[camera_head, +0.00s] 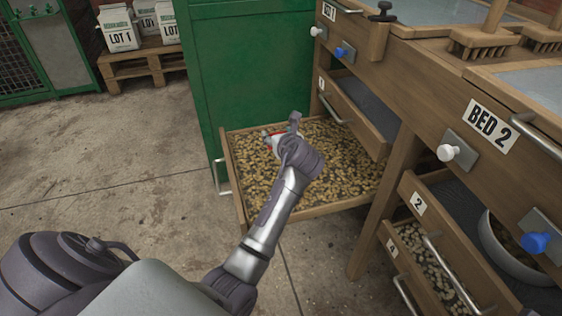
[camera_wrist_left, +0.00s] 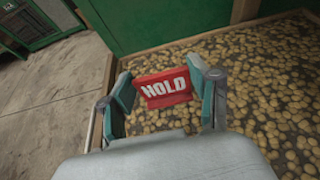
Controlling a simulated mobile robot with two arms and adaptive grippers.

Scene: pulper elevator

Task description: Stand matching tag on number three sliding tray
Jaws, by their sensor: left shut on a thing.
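My left gripper (camera_head: 287,133) is shut on a red tag (camera_wrist_left: 165,88) with white "HOLD" lettering. The tag is upright between the fingers, over the bean-filled tray, and a small part shows in the head view (camera_head: 269,136). I cannot tell whether its base touches the beans. This pulled-out wooden sliding tray (camera_head: 237,190) is the lower one under bed 1; no number on it is readable. It also shows in the left wrist view (camera_wrist_left: 106,75). My right gripper is out of view.
An upper tray (camera_head: 345,112) under bed 1 is partly out. Trays 2 (camera_head: 432,222) and 4 (camera_head: 405,268) stand open under bed 2; a bowl (camera_head: 500,258) sits in tray 2. A green cabinet (camera_head: 240,70) stands behind. Concrete floor (camera_head: 110,180) at left is clear.

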